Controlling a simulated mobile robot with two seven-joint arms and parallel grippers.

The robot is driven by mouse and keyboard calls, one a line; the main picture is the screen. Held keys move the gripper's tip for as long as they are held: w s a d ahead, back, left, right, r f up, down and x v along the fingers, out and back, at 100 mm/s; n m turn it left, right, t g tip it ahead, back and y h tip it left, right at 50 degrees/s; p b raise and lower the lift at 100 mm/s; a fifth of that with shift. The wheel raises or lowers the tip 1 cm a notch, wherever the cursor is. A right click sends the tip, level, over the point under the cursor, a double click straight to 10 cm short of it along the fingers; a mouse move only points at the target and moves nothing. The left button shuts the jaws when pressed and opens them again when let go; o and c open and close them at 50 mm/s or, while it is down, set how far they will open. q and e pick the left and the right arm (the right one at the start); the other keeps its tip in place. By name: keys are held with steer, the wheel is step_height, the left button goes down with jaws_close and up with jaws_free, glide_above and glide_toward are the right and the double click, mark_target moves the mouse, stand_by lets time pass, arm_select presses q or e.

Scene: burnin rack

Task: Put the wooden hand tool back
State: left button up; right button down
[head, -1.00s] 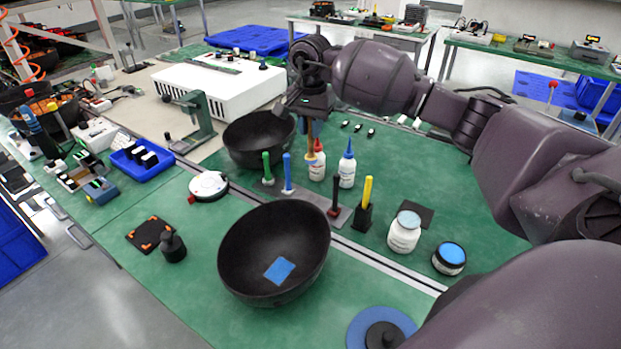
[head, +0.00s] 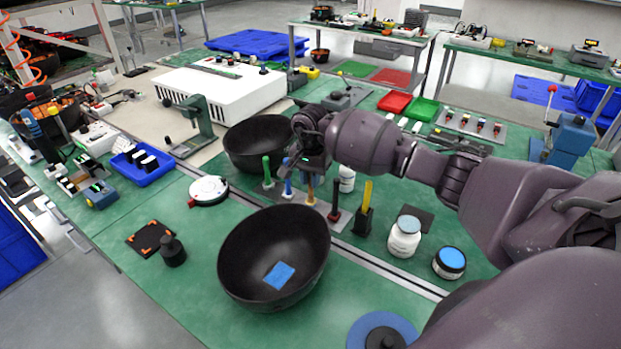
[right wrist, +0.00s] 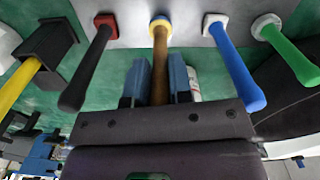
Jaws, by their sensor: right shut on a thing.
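The wooden hand tool (head: 310,190) stands upright at the grey rack plate (head: 340,222), between the blue-handled tool (head: 288,180) and the black-handled tool (head: 335,200). In the right wrist view its brown handle (right wrist: 160,48) ends in a yellow and blue collar against the plate (right wrist: 185,8). I cannot tell whether it is fully seated. My right gripper (right wrist: 160,82) is shut on the handle, with a blue finger on each side. In the head view the right gripper (head: 308,170) hides the handle's upper part. My left gripper is not in view.
A green-handled tool (head: 267,172) stands at the plate's left end. A yellow tool in a black holder (head: 364,222) is to the right. Black bowls (head: 235,275) (head: 240,155) stand in front and behind. White jars (head: 404,240) are on the right.

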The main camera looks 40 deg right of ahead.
steer(key=shift+f, duration=0.15)
steer(key=shift+f, duration=0.1)
steer(key=c, duration=1)
jaws_free()
step_height(320, 180, up, 12)
steer(key=shift+r, duration=0.2)
